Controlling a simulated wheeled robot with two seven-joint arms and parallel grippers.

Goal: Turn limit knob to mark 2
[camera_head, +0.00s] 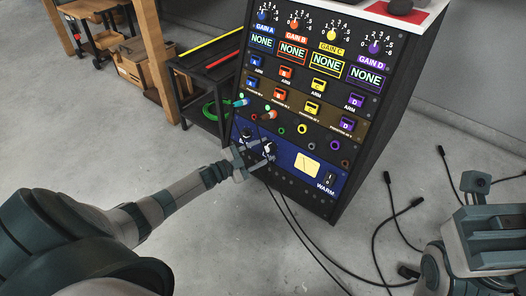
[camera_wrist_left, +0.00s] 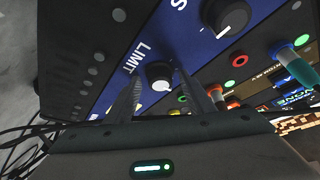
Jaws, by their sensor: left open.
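The limit knob (camera_wrist_left: 159,75) is a black round knob with a white mark, beside the word LIMIT on the blue panel. It also shows in the head view (camera_head: 269,150), partly behind my gripper. My left gripper (camera_head: 258,157) is open at the panel. In the wrist view its two fingers (camera_wrist_left: 158,92) stand on either side of the limit knob; whether they touch it I cannot tell. The number that the knob points to is not readable. Parts of my right arm show at the lower right of the head view; its finger state is unclear.
A second black knob (camera_wrist_left: 228,16) sits beside the limit knob on the blue panel. A cream meter (camera_head: 307,166) and a switch (camera_head: 329,180) lie to the right. Plugs and coloured jacks (camera_head: 302,129) are above. Black cables (camera_head: 380,228) lie on the floor.

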